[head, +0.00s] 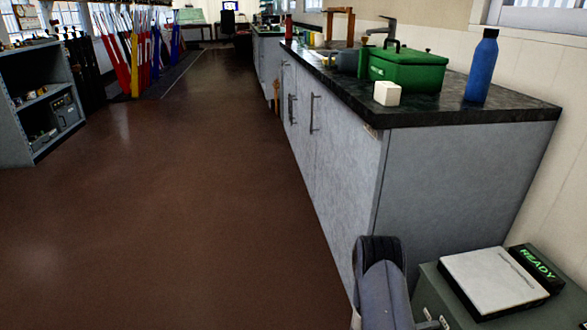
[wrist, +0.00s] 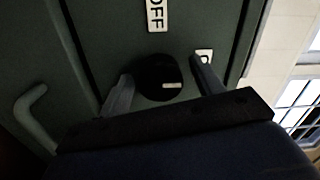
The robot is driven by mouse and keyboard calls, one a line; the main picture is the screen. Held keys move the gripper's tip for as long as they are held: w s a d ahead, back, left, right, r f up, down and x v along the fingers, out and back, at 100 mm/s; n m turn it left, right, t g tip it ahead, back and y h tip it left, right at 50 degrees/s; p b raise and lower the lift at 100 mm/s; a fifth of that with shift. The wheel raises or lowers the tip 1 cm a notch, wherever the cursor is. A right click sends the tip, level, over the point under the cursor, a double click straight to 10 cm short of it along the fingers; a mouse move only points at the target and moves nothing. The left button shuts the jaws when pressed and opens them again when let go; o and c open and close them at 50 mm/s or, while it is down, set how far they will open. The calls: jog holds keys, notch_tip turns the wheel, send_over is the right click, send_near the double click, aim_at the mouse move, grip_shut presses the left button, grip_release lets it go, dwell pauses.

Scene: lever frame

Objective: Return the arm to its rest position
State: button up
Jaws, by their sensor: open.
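My gripper (wrist: 163,84) shows in the wrist view, with its two fingers spread apart. A round black knob (wrist: 158,78) with a white mark lies between the fingers in the picture, on a dark green panel (wrist: 105,45). Nothing shows as gripped. I cannot tell whether a finger touches the knob or how deep the fingers reach around it. A white label reading OFF (wrist: 155,14) is above the knob.
A grey-green box (head: 431,291) with a white pad (head: 494,280) and a lit READY sign (head: 537,263) stands at lower right. A counter (head: 470,106) bears a green toolbox (head: 408,72), a white block (head: 387,93) and a blue bottle (head: 481,68). The brown floor at left is clear.

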jog(key=n+p, duration=0.1)
jog(key=n, duration=0.5)
jog(key=shift+p, duration=0.35)
dwell(0.3)
